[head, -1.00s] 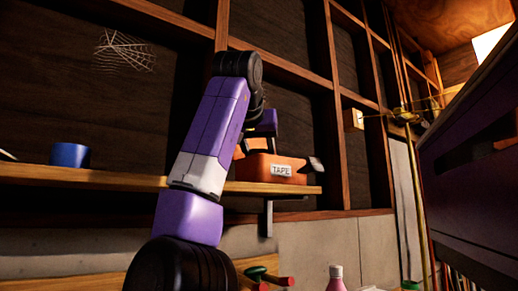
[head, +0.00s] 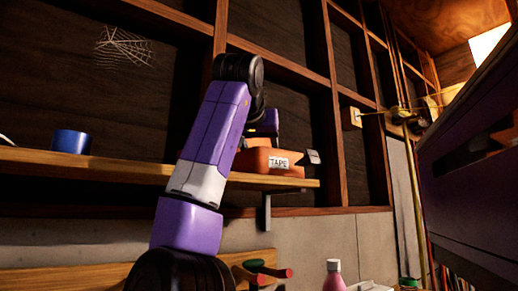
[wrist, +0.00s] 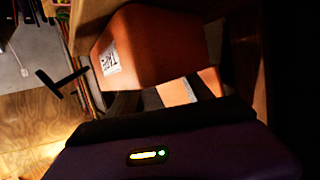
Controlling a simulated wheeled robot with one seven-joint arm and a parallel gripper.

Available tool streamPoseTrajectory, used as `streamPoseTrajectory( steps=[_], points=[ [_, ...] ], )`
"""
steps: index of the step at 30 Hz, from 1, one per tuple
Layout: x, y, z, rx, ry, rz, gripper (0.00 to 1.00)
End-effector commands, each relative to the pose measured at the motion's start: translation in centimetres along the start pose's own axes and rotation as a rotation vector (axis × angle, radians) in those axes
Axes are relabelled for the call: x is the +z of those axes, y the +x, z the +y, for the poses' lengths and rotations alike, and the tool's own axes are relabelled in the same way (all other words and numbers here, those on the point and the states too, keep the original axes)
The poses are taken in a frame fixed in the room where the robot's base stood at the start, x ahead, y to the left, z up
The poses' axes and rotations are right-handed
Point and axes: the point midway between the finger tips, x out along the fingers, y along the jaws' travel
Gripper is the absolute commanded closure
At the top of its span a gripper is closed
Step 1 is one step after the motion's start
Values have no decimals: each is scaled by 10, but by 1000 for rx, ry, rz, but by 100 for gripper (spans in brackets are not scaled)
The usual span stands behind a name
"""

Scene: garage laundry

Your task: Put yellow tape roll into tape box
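The orange tape box (head: 250,160), with a white TAPE label, stands on the wooden shelf, partly behind my arm. In the wrist view the box (wrist: 160,45) is at the top centre, seen tilted. My gripper (head: 313,156) is at the box; a pale fingertip shows by its right end. Orange and grey patches, perhaps parts of my gripper (wrist: 180,92), show below the box in the wrist view. The finger gap is not clear, nor whether they touch the box. I cannot make out a yellow tape roll in either view. The inside of the box is hidden.
A blue cylinder (head: 71,141) stands on the wooden shelf (head: 110,167) at the left. The shelf between it and my arm looks clear. Wall studs rise behind. A pink bottle (head: 334,277) and red-handled tools (head: 262,272) are below. A large purple panel (head: 475,160) fills the right.

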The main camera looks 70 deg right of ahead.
Motion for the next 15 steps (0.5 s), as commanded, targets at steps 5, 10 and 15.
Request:
streamPoseTrajectory(
  steps=[5, 10, 15],
  points=[
    [33, 8, -6, 3, -22, -90, 27],
    [27, -17, -4, 0, -17, -67, 27],
    [17, -50, -3, -2, -11, -33, 27]
  ],
)
